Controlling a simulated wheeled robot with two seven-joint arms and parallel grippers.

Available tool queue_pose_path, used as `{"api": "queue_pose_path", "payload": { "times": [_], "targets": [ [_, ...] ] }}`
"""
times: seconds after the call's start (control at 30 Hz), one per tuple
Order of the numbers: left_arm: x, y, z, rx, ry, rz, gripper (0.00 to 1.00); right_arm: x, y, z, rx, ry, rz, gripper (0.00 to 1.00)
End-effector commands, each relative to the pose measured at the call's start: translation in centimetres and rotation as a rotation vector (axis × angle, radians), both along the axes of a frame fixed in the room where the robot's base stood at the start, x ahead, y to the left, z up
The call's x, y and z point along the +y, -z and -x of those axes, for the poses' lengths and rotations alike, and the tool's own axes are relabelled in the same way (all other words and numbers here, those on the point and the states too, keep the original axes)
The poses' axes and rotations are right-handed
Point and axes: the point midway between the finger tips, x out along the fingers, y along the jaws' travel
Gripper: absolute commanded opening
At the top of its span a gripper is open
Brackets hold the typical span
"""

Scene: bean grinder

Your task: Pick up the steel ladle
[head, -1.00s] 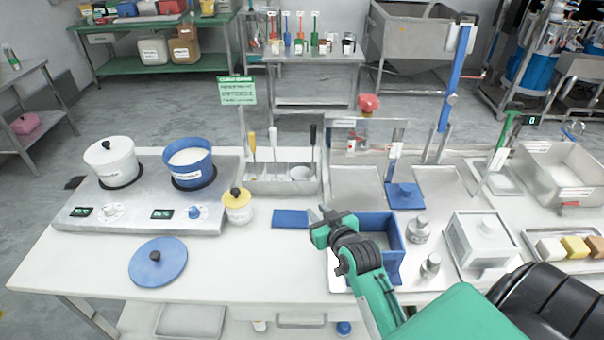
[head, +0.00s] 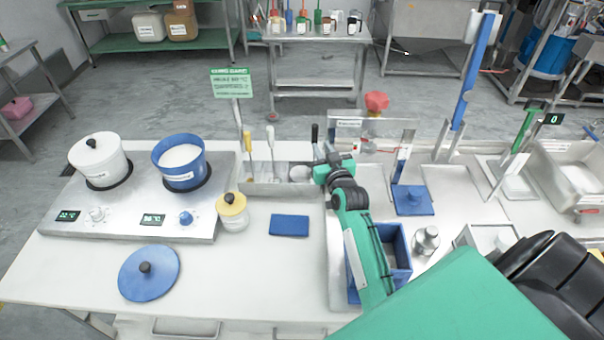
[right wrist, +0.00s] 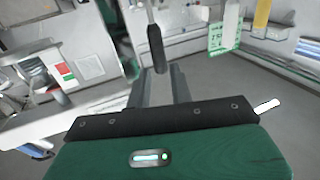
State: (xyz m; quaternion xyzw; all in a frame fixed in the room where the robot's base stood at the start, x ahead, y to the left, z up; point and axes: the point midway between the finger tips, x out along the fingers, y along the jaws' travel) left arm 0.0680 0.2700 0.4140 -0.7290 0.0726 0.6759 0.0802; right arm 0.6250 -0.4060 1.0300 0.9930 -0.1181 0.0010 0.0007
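The rack at the back of the table holds a black-handled utensil (head: 315,134), which I take for the steel ladle; its lower end is hidden. My right gripper (head: 326,158) is at the rack's right end, close beside that handle. In the right wrist view the black handle (right wrist: 156,48) hangs upright in line with the gap between the fingers of my right gripper (right wrist: 160,78). The fingers are apart and do not appear to grip it. My left gripper is out of view.
A yellow-handled utensil (head: 248,146) and a white-handled one (head: 270,142) stand in the same rack (head: 262,189). A green sign (head: 231,84) rises behind it. A blue bin (head: 398,250) lies under my right arm. A blue pad (head: 289,225) lies in front.

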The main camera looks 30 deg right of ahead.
Motion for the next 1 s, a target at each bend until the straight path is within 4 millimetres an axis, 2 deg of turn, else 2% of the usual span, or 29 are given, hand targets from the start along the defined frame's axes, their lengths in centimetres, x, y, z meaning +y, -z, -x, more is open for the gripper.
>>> {"api": "queue_pose_path", "payload": {
  "times": [0.1,0.4,0.7,1.0],
  "targets": [
    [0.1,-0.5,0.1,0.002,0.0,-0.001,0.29,-0.4,-0.1,-1.6,0.0,0.0,-0.001,0.22],
    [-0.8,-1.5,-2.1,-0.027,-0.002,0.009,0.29,-0.9,-0.3,-3.5,0.0,0.0,0.001,0.22],
    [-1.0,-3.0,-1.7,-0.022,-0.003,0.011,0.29,-1.8,-0.1,-6.8,0.0,0.0,0.0,0.22],
    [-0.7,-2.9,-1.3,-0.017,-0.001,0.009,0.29,-2.0,0.1,-7.4,0.001,0.0,-0.001,0.22]
  ]
}}
